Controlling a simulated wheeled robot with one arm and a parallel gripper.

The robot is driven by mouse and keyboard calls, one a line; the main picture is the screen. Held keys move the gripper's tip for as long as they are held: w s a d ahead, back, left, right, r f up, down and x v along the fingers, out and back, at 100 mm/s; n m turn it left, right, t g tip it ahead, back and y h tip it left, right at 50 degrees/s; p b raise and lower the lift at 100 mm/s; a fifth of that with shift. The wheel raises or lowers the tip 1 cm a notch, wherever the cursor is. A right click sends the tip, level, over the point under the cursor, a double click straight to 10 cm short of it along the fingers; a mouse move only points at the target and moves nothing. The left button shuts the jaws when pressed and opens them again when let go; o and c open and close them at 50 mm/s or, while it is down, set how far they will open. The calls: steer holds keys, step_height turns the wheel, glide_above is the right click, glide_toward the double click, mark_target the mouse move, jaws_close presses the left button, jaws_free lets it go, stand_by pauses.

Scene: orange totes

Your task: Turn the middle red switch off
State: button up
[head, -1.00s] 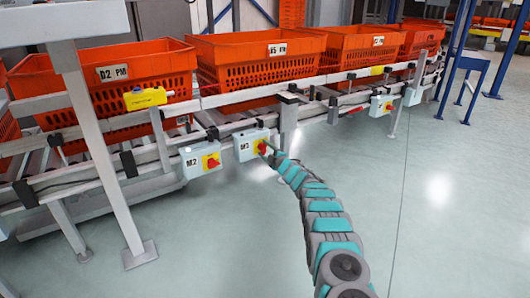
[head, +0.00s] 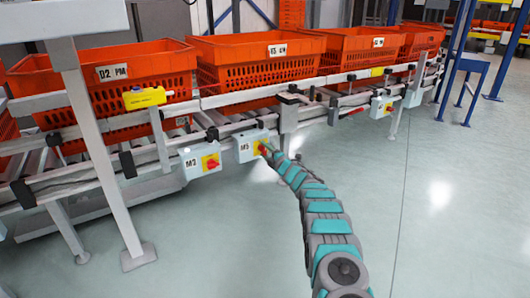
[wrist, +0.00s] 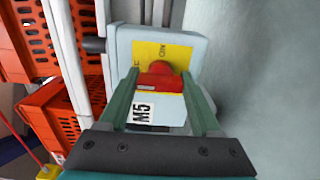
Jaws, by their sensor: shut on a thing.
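The middle switch box (head: 249,147) is grey with a yellow plate and hangs on the conveyor's front rail. Its red switch (wrist: 160,80) shows in the wrist view, on the yellow plate (wrist: 165,53) with "ON" lettering, beside an "M5" label (wrist: 142,113). My gripper (wrist: 163,88) is at the box, its two green fingers on either side of the red switch and shut on it. In the head view my gripper (head: 266,148) covers much of this switch.
Another box with a red switch (head: 212,162) hangs just to the left, and one more (head: 389,106) farther right. Orange totes (head: 262,52) stand on the conveyor above. A metal post (head: 97,150) stands at left. The floor (head: 440,190) at right is clear.

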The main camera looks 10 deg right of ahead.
steer(key=o, duration=1.4)
steer(key=shift+p+v, duration=0.3)
steer(key=shift+v, duration=3.55)
steer(key=shift+a, duration=0.1)
